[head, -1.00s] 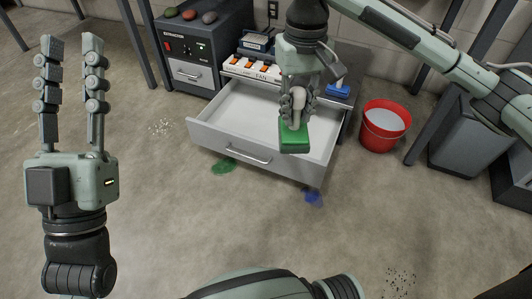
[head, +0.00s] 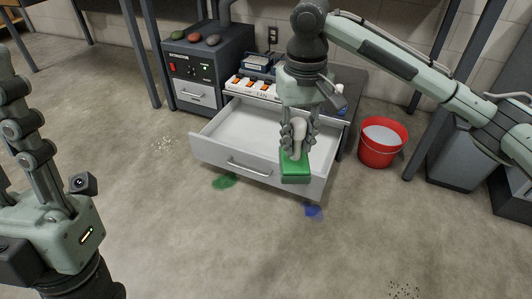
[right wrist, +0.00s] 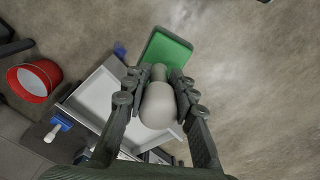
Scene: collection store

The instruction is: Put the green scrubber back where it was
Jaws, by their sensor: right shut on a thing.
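The green scrubber (head: 295,171) has a flat green block and a pale upright handle. My right gripper (head: 298,132) is shut on that handle. In the head view the scrubber overlaps the right front part of the open drawer (head: 236,163). In the right wrist view its green block (right wrist: 165,52) shows past the front of the drawer (right wrist: 88,88), and the fingers (right wrist: 160,90) flank the handle. My left gripper (head: 18,140) is at the left edge, its fingers apart and empty, partly cut off.
The drawer's visible inside is empty. A blue scrubber (right wrist: 58,126) with a white handle stands on the cabinet top beside it. A red bucket (head: 382,146) stands to the right. A grey machine (head: 196,62) stands behind left.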

